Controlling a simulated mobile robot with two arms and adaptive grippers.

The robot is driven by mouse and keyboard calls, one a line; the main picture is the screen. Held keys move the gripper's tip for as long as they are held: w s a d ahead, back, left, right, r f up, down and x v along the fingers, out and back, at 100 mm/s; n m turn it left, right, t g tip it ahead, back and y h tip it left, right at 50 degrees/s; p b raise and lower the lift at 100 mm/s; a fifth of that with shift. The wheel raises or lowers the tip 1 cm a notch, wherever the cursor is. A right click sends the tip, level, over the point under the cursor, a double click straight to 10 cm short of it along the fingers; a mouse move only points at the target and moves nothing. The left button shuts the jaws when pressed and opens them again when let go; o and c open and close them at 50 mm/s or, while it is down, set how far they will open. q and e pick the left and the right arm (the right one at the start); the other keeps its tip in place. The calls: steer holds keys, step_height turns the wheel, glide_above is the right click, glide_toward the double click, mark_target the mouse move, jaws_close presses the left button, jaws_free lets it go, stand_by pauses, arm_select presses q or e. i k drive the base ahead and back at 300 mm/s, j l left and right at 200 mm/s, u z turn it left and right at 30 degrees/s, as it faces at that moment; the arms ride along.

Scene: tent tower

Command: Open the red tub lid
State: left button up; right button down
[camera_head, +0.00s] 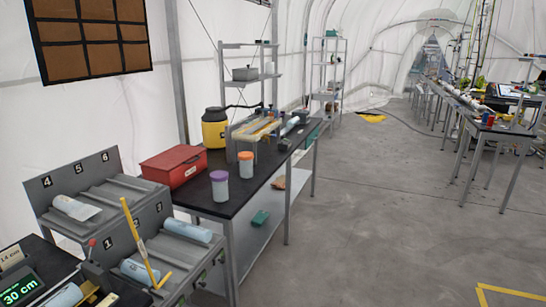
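The red tub (172,172) is a low red box on the dark-topped table (217,212), at its left end near the tent wall. Its red lid (172,157) looks shut, lying flat over the top. A small pale label shows on its front side. The inside of the tub is hidden. Neither of my grippers shows in this view.
Two lidded jars, purple-topped (220,190) and orange-topped (246,169), stand right of the tub. A yellow container (215,132) stands behind it. A numbered rack (108,198) with cylinders and a yellow stick stands in front-left. The grey floor (370,220) to the right is clear.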

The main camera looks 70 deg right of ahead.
mark_target(168, 160)
steer(key=z, duration=1.9)
